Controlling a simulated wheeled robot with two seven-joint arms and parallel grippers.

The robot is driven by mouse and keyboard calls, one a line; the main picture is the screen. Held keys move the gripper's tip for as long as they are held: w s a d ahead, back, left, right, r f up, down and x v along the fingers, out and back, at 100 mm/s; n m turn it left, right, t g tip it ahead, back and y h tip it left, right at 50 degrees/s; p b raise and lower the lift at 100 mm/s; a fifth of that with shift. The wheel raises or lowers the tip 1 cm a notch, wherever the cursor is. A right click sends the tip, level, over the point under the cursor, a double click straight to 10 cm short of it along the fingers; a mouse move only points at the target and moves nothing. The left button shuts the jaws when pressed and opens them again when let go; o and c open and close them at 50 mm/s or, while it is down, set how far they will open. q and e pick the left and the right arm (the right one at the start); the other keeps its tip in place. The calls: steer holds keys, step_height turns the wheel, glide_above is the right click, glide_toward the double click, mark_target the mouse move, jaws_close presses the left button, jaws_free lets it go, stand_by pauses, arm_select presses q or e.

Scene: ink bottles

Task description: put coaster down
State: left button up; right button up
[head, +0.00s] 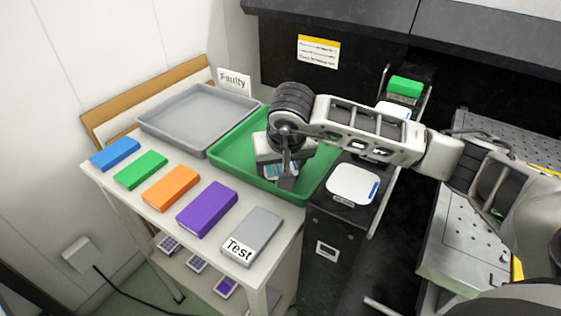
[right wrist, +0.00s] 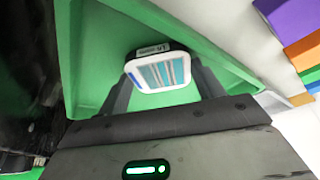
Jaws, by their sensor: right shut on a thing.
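My right gripper (head: 284,178) is over the green tray (head: 228,151), pointing down. It is shut on the coaster, a white rounded square with blue, grey and reddish stripes. In the right wrist view the coaster (right wrist: 158,74) sits between the two dark fingers of the gripper (right wrist: 162,84), with a dark labelled edge. Green tray surface (right wrist: 110,45) shows behind it. In the head view the gripper hides most of the coaster, and I cannot tell whether it touches the tray floor. My left gripper is not in view.
A grey tray (head: 190,115) stands left of the green one, near a "Faulty" sign (head: 234,80). Blue, green, orange, purple (head: 207,209) and grey "Test" (head: 251,238) blocks line the table front. Another white square piece (head: 352,184) lies on the black unit at right.

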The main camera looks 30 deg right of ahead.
steer(key=shift+f, duration=0.2)
steer(key=o, duration=1.1)
steer(key=shift+r, duration=0.2)
steer(key=shift+s+a+r, duration=0.1)
steer(key=shift+r, duration=0.2)
steer(key=v, duration=1.1)
steer(key=shift+s+r, duration=0.1)
steer(key=shift+r, duration=0.15)
